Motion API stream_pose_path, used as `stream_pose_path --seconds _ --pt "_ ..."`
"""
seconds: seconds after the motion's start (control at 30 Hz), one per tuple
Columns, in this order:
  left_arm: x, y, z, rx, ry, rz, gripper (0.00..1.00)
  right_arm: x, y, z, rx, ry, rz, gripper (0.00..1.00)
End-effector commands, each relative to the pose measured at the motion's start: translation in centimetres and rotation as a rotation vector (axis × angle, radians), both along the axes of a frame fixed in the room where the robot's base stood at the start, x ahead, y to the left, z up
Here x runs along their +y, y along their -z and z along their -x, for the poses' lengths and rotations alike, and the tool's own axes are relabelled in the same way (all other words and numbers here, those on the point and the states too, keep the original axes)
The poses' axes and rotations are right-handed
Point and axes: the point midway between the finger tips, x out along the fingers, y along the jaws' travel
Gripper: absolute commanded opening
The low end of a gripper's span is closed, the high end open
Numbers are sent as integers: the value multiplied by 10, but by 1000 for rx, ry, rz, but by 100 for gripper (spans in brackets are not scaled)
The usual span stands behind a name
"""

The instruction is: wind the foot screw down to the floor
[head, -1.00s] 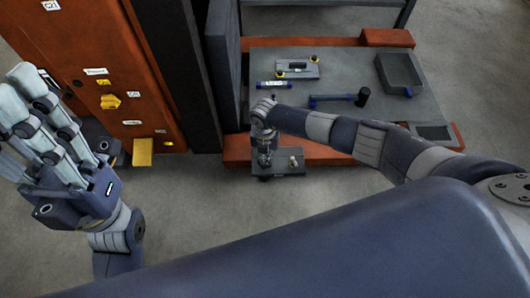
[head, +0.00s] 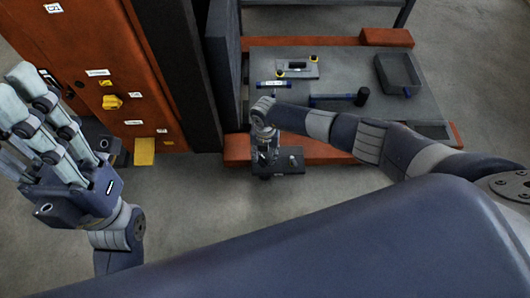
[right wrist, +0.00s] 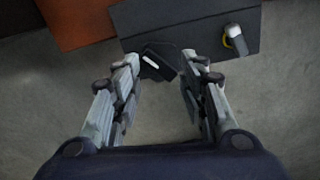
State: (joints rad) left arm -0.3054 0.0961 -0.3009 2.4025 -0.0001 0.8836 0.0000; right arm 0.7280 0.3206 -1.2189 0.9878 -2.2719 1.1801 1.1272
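My right gripper (head: 266,152) hangs over the left part of a small dark plate (head: 284,171) at the front edge of the orange frame. In the right wrist view its two fingers (right wrist: 160,85) stand apart with nothing gripped. A dark block with a white mark (right wrist: 158,62) lies between and just beyond the fingertips, by the edge of the plate (right wrist: 187,22). A pale peg with a yellow ring (right wrist: 236,40) stands on the plate. I cannot tell for sure which of these is the foot screw. My left gripper (head: 45,115) is open and empty at the left, away from the plate.
A grey bench top (head: 335,82) carries a dark tray (head: 398,72), a hammer-like tool (head: 340,98) and smaller items. An orange cabinet (head: 95,50) with a yellow knob (head: 112,102) stands at the left, beside a dark post. The floor (head: 210,205) in front is clear.

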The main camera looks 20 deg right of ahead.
Motion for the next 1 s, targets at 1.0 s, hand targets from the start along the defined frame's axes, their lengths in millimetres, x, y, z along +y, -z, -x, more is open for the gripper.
stream_pose_path --seconds 1.0 --pt "0 5 0 34 0 -3 39 1 -43 -3 -4 -811 -3 34"
